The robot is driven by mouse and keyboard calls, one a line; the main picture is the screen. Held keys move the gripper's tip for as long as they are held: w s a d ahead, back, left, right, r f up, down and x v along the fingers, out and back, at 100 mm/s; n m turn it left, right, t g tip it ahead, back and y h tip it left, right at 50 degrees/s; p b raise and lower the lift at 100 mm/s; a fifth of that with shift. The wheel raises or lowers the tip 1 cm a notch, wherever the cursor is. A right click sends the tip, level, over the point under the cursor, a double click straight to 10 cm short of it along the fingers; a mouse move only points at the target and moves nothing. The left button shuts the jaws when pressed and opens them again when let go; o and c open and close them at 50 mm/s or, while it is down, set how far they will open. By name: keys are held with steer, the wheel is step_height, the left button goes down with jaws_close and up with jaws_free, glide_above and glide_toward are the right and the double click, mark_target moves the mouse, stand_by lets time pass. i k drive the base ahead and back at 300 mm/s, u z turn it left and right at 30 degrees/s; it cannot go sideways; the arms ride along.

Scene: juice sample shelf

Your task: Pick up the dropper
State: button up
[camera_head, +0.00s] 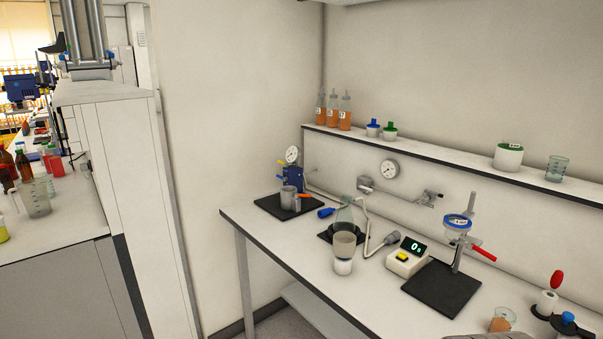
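No dropper can be named with certainty. A red bulb-shaped piece (557,279) stands at the right end of the bench, just above a small white cylinder (547,303) on a black base. It could be the dropper's bulb, but it is too small to tell. A blue-topped piece (567,318) sits just in front of it, partly cut by the frame edge. My gripper is not clearly in view, and nothing is seen held.
The white bench (330,290) carries a grey cup on a black mat, a flask, a beaker, a digital scale (407,257) and a stand with a red handle. The shelf (440,172) behind holds several orange bottles (345,112) and jars. A cluttered counter is at left.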

mark_target(557, 278)
steer(key=z, duration=1.5)
